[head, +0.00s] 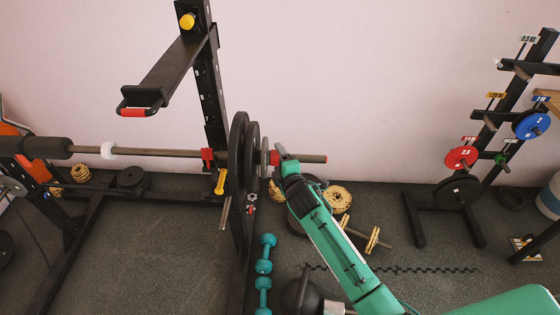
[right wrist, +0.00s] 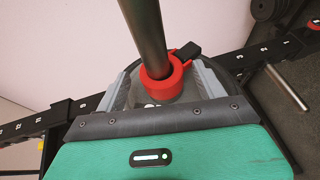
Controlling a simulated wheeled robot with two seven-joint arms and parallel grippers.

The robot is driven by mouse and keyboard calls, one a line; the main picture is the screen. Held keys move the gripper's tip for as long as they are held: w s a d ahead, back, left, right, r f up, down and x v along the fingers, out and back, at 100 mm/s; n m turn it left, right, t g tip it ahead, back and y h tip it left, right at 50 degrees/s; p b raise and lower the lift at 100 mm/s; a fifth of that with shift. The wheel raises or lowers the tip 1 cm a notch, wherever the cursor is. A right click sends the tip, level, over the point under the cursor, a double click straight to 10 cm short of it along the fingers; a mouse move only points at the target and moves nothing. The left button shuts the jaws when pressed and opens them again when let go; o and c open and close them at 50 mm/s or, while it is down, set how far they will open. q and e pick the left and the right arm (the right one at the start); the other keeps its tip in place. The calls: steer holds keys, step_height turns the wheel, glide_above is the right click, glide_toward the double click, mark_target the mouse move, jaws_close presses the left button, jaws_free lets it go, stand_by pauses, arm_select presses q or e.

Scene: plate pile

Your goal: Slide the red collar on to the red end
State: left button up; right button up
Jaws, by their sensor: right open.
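The bar (head: 170,153) lies level across the rack, and its right end carries a red band (head: 316,159). Black plates (head: 238,155) sit on the bar just left of my right gripper. The red collar (head: 274,158) is around the bar beside the plates, partly hidden by my gripper. In the right wrist view the red collar (right wrist: 160,82) encircles the bar (right wrist: 146,35), with a black lever at its side. My right gripper (head: 283,157) is open, its grey fingers on either side of the collar; I cannot tell whether they touch it. My left gripper is out of view.
The black rack upright (head: 208,95) stands behind the bar. Teal dumbbells (head: 264,267) and a black kettlebell (head: 300,297) lie on the floor below. A plate tree with a red plate (head: 461,157) stands at right. The space right of the bar's end is clear.

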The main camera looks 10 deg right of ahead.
mark_target(305, 161)
steer(key=d, duration=0.2)
steer(key=s+d, duration=0.1)
steer(key=d, duration=0.2)
steer(key=s+d, duration=0.1)
steer(key=d, duration=0.1)
steer(key=shift+d, duration=0.35)
steer(key=s+d+b, duration=0.2)
steer(key=s+d, duration=0.1)
steer(key=d, duration=0.8)
steer(key=shift+d+b, duration=0.2)
steer(key=shift+b, duration=0.2)
